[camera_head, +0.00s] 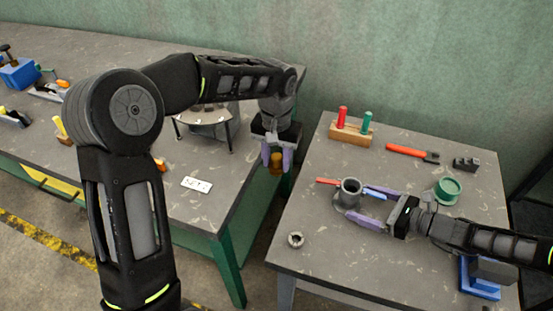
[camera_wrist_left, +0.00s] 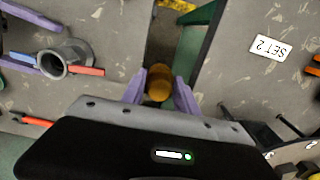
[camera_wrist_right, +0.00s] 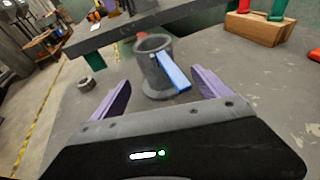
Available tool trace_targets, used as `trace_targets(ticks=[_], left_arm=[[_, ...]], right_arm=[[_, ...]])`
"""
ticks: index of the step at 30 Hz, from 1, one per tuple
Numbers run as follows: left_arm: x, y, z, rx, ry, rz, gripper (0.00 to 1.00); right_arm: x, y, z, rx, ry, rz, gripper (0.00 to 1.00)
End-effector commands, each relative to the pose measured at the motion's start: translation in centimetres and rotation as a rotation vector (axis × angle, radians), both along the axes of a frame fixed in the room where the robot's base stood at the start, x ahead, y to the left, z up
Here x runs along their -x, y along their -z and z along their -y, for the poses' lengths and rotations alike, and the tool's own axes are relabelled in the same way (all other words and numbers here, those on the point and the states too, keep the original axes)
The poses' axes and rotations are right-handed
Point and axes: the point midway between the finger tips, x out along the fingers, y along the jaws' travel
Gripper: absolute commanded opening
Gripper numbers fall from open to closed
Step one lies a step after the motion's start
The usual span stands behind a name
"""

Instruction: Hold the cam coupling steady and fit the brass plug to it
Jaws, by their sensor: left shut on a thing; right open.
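The cam coupling (camera_head: 350,192) is a grey cylinder with a red lever and a blue lever, upright on the right table. My right gripper (camera_head: 368,207) is open with its purple fingers around or beside the coupling. In the right wrist view the coupling (camera_wrist_right: 153,65) stands ahead of the fingers (camera_wrist_right: 160,90), the blue lever pointing toward me. The brass plug (camera_head: 276,163) is held in my left gripper (camera_head: 277,157), over the gap between the two tables. In the left wrist view the plug (camera_wrist_left: 159,84) sits between the purple fingertips (camera_wrist_left: 159,90).
A grey ring nut (camera_head: 295,239) lies near the right table's front left. A wooden block (camera_head: 351,132) with red and green pegs, a red tool (camera_head: 411,152), a green ring (camera_head: 447,189) and a blue fixture (camera_head: 479,282) surround the coupling. A SET 2 card (camera_head: 197,185) lies on the left table.

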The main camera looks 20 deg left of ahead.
Motion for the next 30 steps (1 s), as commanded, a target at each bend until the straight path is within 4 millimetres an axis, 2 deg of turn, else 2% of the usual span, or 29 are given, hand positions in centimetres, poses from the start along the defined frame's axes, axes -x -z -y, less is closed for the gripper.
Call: trace_targets(ticks=[3, 9, 21, 30], left_arm=[[0.0, 1.1, 0.0, 0.000, 0.000, 0.001, 0.00], [0.0, 1.8, 0.0, 0.000, 0.000, 0.001, 0.00], [0.0, 2.0, 0.0, 0.000, 0.000, 0.001, 0.00], [0.0, 2.0, 0.0, 0.000, 0.000, 0.001, 0.00]], right_arm=[[-0.5, 0.8, -1.6, -0.001, -0.002, 0.002, 0.87], [-1.0, 1.3, -3.4, 0.000, -0.001, 0.001, 0.87], [-1.2, 1.2, -4.0, 0.000, -0.001, 0.001, 0.87], [-1.2, 1.2, -4.0, 0.000, -0.001, 0.001, 0.64]])
